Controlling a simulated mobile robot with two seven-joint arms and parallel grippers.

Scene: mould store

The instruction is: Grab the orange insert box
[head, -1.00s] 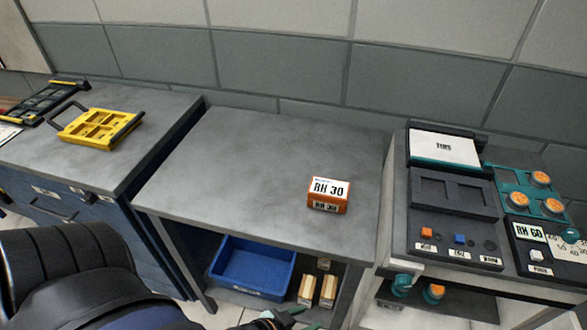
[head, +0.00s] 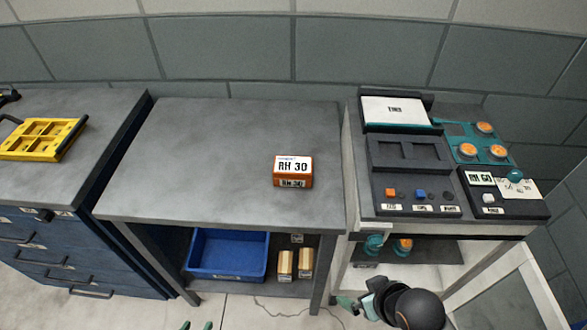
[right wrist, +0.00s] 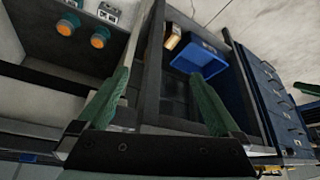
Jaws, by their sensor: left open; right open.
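The orange insert box (head: 293,180), with a white top label reading RH 30, sits on the grey middle table (head: 200,150), right of its centre near the front edge. Nothing touches it. My right gripper (head: 354,304) is low in front of the tables, below and right of the box. In the right wrist view its green fingers (right wrist: 160,95) are wide apart with nothing between them. The box is not seen there.
Under the table, a shelf holds a blue bin (head: 228,255) and light wooden blocks (head: 285,265). A dark panel station (head: 400,190) with orange-topped knobs stands on the right. A yellow mould frame (head: 42,139) lies on the blue cabinet at left. The tabletop around the box is clear.

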